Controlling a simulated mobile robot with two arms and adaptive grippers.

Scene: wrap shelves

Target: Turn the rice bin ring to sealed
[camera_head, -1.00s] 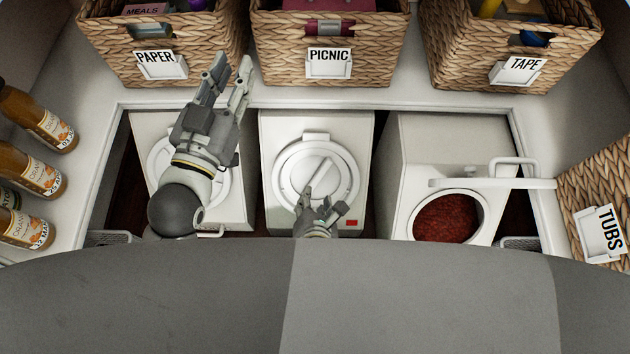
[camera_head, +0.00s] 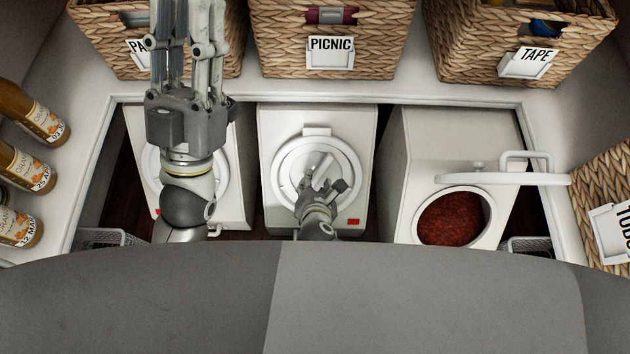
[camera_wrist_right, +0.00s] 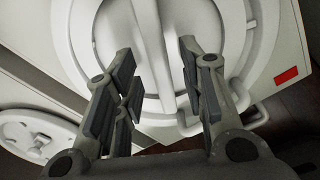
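The middle white bin (camera_head: 268,150) has a round closed lid with a raised ring (camera_head: 281,182) and a slanted grip bar (camera_head: 323,166). Its front carries a red mark, lower right. No label reads "rice", so I cannot tell the rice bin by name. My right gripper (camera_head: 326,182) is over this lid. In the right wrist view (camera_wrist_right: 158,65) it is open, its fingers on either side of the bar (camera_wrist_right: 154,40) with gaps showing. My left gripper (camera_head: 187,35) is above the left bin (camera_head: 235,180), fingers apart and pointing up the picture, tips cut off.
The right bin (camera_head: 400,160) stands open with its lid (camera_head: 490,179) swung up and red contents (camera_head: 450,220) inside. Wicker baskets labelled PICNIC (camera_head: 290,45) and TAPE (camera_head: 465,50) line the back. Orange bottles (camera_head: 40,120) stand at the left. A TUBS basket (camera_head: 600,175) is at the right.

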